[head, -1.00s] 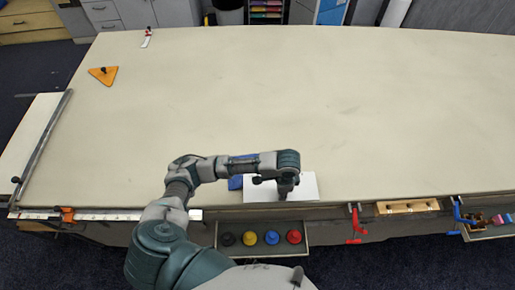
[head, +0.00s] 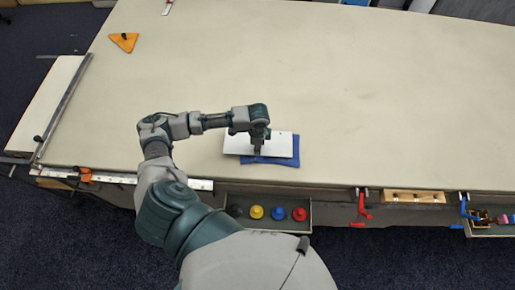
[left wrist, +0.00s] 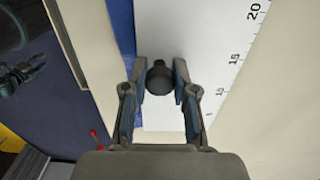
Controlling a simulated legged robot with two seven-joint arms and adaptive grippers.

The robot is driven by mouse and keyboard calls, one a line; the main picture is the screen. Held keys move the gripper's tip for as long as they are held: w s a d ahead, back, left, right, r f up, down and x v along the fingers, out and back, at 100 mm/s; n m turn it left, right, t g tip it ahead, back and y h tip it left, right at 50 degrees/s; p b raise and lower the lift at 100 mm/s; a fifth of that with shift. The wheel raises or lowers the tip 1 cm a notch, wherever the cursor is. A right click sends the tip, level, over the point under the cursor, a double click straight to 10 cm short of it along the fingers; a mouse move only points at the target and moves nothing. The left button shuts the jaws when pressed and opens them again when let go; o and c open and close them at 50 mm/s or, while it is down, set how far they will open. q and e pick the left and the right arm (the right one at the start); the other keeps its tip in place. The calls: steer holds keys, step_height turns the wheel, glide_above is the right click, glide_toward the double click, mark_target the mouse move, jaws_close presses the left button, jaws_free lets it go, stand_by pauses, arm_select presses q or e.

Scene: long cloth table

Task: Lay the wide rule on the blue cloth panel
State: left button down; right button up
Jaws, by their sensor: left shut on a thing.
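The wide rule (head: 279,145) is a white plate with a dark knob (left wrist: 159,77) and black scale marks, which show in the left wrist view (left wrist: 200,40). My left gripper (head: 258,148) is shut on the knob; in the left wrist view its fingers (left wrist: 160,88) stand on both sides of it. The blue cloth panel (head: 285,163) lies near the table's front edge, partly hidden under the rule. Blue shows along the rule's front and right sides, and the rule's left end reaches past the cloth. I cannot tell whether the rule touches the cloth. My right gripper is not in view.
The cloth table (head: 350,80) is clear around the rule. An orange triangle (head: 123,41) lies at the back left. A long metal bar (head: 62,107) runs along the left edge. A drawer (head: 270,226) with colored knobs, red clamp (head: 362,208) and wooden block (head: 414,196) are at the front.

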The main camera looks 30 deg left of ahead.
mark_target(262, 152)
arm_select(q)
steer(key=shift+d+f, duration=0.8)
steer(key=shift+f, duration=0.25)
steer(key=shift+d, duration=0.65)
steer(key=shift+a+f, duration=0.25)
steer(key=shift+a, duration=0.1)
steer(key=shift+s+a+f, duration=0.3)
steer(key=shift+a+f, duration=0.25)
steer(key=shift+f, duration=0.1)
steer(key=c, duration=1.1)
jaws_free()
steer(key=shift+d, duration=0.1)
steer(key=shift+o, duration=0.9)
steer(key=shift+d, duration=0.15)
steer(key=shift+w+d, duration=0.1)
steer(key=shift+d, duration=0.05)
steer(key=shift+w, duration=0.1)
steer(key=shift+r, duration=0.3)
step_height(262, 152, up, 13)
steer(key=shift+w, duration=0.15)
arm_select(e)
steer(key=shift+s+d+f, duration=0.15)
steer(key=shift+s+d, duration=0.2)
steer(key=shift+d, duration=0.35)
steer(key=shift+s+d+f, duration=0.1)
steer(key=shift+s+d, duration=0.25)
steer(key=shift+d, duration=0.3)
